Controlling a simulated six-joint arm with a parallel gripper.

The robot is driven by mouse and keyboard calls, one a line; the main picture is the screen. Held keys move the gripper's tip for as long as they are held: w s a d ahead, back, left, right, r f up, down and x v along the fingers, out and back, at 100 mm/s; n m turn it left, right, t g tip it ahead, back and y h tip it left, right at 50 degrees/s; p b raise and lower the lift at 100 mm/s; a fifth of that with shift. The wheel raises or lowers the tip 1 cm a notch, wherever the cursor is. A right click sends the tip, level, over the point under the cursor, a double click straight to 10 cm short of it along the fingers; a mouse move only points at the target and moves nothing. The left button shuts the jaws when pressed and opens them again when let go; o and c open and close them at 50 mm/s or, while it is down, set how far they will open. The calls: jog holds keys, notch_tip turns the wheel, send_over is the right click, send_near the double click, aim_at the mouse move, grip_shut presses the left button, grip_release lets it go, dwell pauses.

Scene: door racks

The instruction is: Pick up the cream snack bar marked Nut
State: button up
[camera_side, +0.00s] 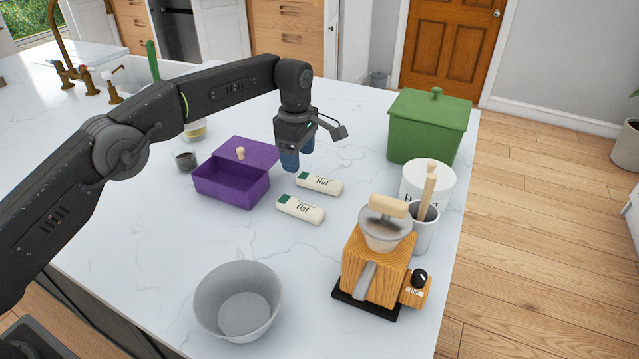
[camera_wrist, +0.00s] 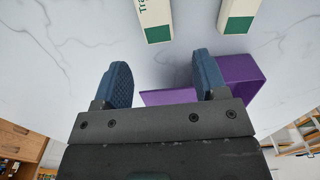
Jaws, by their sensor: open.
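The cream snack bar marked Nut (camera_side: 320,183) lies flat on the white marble counter, with a green left end. A similar bar marked Oat (camera_side: 301,209) lies just in front of it. My gripper (camera_side: 297,160), with blue fingers, is open and empty above the counter, up and left of the Nut bar and apart from it. In the wrist view the fingers (camera_wrist: 160,76) are spread. The Nut bar (camera_wrist: 154,20) appears at the top, left of the Oat bar (camera_wrist: 238,17); both are cut off by the frame edge.
A purple box (camera_side: 232,183) with its lid beside my gripper stands left of the bars. A grey bowl (camera_side: 238,302), a wooden grinder (camera_side: 376,265), a white canister (camera_side: 426,176) and a green lidded box (camera_side: 428,127) stand around. The counter around the bars is clear.

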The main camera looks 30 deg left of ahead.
aim_at(299, 175)
notch_tip(299, 175, down, 5)
jog(key=shift+f, duration=0.1)
jog(key=shift+c, duration=0.4)
jog(key=c, duration=0.9)
jog(key=shift+r, duration=0.25)
jog(key=shift+c, duration=0.2)
